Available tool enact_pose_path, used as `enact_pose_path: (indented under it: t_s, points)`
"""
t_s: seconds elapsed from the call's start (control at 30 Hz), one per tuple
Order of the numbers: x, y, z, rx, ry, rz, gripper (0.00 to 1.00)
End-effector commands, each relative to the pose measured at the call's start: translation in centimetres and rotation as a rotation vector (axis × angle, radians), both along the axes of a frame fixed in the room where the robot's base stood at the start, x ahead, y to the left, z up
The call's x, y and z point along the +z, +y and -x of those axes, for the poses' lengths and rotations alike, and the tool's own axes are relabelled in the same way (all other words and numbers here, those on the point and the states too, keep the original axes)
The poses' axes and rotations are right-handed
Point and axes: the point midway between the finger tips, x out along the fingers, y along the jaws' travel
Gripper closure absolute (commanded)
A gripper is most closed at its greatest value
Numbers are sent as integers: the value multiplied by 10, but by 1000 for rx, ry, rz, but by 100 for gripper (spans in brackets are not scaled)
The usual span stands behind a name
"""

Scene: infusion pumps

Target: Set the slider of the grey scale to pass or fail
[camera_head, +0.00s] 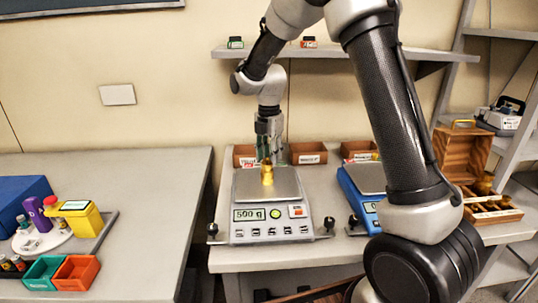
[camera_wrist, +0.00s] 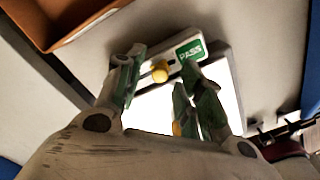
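The grey scale (camera_head: 279,237) stands on the middle table, its display reading 500 g. A brass weight (camera_head: 267,175) stands on its pan. My gripper (camera_head: 269,152) points down at the scale's back edge, behind the weight. In the wrist view, a slider with a round yellow knob (camera_wrist: 160,71) sits on a pale panel beside a green PASS label (camera_wrist: 190,50). My gripper's fingers (camera_wrist: 164,78) are apart, one on each side of the knob, with gaps visible. The panel's other end is hidden behind the left finger. Contact with the knob cannot be told.
Brown bins (camera_head: 307,153) stand behind the scale; one bin (camera_wrist: 75,20) shows close in the wrist view. A blue scale (camera_head: 352,197) and an open wooden box (camera_head: 463,155) are to the right. A shelf (camera_head: 340,53) hangs above.

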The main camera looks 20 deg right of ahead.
Motion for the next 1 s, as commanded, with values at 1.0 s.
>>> enact_pose_path:
  t_s: [1.0]
  points:
    - [1,-25,5,0,1,3,100]
